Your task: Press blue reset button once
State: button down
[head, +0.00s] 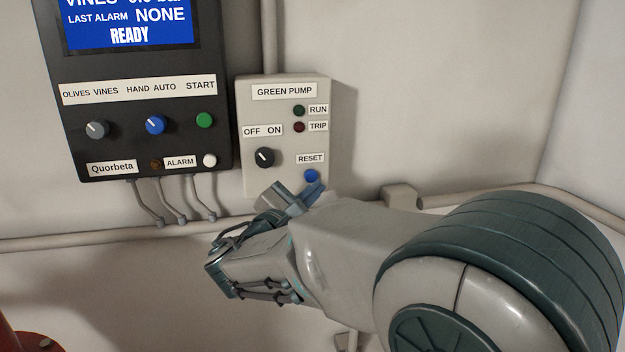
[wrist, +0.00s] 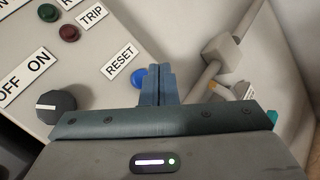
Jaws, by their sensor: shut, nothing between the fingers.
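The blue reset button (head: 311,176) sits at the lower right of the pale green pump box (head: 257,90), under a RESET label. It also shows in the wrist view (wrist: 139,78), partly covered by my fingers. My gripper (head: 311,190) is shut and empty, its fingertips at or just below the button in the head view. In the wrist view the closed fingers (wrist: 157,68) reach up just right of the button. I cannot tell whether they touch it or the box.
The pump box also carries a black OFF/ON knob (head: 264,157), a RUN lamp (head: 299,110) and a TRIP lamp (head: 299,127). A dark controller (head: 140,68) with a lit screen hangs to the left. A pipe (head: 60,243) runs along the wall below. A junction box (head: 399,196) is at right.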

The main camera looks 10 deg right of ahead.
jog(key=s, duration=0.3)
jog(key=shift+s, duration=0.1)
dwell(0.6)
jog(key=s+d+f+m+g+y, duration=0.4)
jog(key=s+d+f+m+g, duration=0.6)
jog(key=f, duration=0.3)
jog(key=s+a+f+m+y, duration=0.7)
jog(key=s+a+m+y, duration=0.1)
jog(key=m+y, duration=0.1)
jog(key=shift+s+a+m+g+y, duration=0.3)
jog(key=shift+a+m+g+y, duration=0.05)
jog(key=shift+m+g+y, duration=0.05)
